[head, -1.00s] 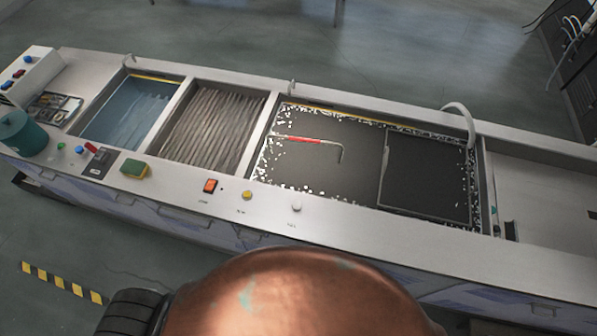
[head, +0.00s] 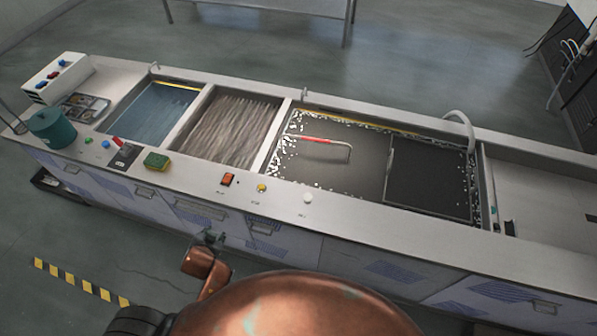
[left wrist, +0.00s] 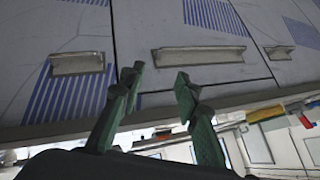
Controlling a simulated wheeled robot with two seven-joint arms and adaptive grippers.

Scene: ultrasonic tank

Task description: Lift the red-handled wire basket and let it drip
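The basket's red handle grip (head: 316,139) shows in the head view, on a thin pale wire that bends down at its right end. It lies over the dark, foam-edged tank. The basket's wire body is hidden or too dark to make out. My left gripper (head: 212,238) is low in front of the counter's front face, well short of the handle. In the left wrist view, its two green fingers (left wrist: 157,78) are apart with nothing between them. My right gripper is not in view.
A dark flat panel (head: 430,178) covers the tank's right part. Left are a rippled basin (head: 232,128) and a blue water basin (head: 155,115). A sponge (head: 157,161), a teal pot (head: 52,130) and buttons stand along the counter. A curved pipe (head: 460,118) rises at the tank's back right.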

